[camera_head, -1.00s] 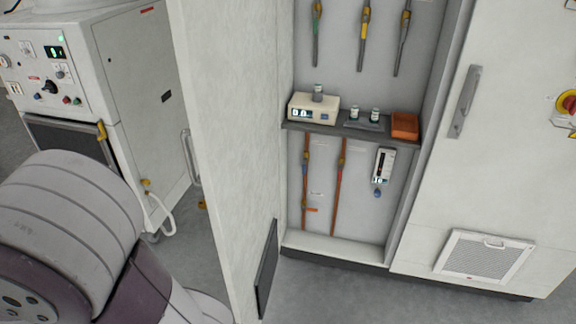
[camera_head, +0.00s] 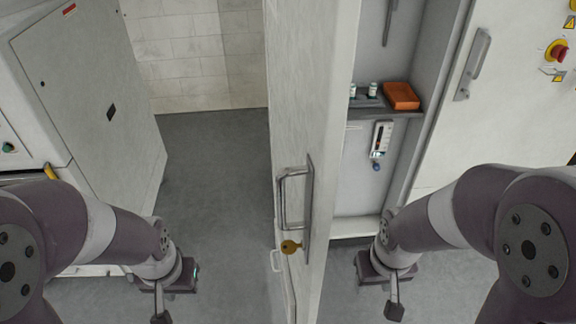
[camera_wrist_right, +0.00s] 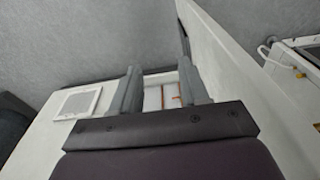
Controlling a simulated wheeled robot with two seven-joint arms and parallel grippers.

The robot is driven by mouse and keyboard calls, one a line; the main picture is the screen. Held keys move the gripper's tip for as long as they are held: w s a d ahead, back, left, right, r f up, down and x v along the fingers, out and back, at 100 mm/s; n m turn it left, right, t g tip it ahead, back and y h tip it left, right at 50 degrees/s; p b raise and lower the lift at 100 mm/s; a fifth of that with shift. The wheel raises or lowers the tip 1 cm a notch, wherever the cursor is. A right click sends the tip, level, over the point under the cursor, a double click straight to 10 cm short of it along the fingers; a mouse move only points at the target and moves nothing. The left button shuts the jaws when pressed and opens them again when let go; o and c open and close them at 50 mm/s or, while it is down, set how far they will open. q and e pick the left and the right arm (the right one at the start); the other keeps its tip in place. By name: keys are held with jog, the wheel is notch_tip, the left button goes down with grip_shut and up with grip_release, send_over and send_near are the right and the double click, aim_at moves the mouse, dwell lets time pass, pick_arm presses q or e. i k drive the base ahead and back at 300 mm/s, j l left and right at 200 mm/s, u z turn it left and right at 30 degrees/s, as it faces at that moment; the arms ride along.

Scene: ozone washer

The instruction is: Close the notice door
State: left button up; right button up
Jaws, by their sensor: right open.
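The notice door (camera_head: 305,110) is a tall, light-coloured panel, standing open and nearly edge-on to the head camera.
A shelf in the cabinet holds small bottles (camera_head: 372,90) and an orange box (camera_head: 401,95). A white meter (camera_head: 381,139) hangs below. A large white machine (camera_head: 85,85) stands at left. Grey floor (camera_head: 212,170) lies clear between it and the door.

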aim_at(312, 43)
jog(key=j+z, duration=0.25)
jog(key=k+j+z, duration=0.2)
jog(key=j, duration=0.2)
jog(key=j+z, duration=0.1)
jog(key=j, duration=0.65)
jog(key=k+j+z, duration=0.15)
jog(key=j, duration=0.55)
jog(key=i, duration=0.05)
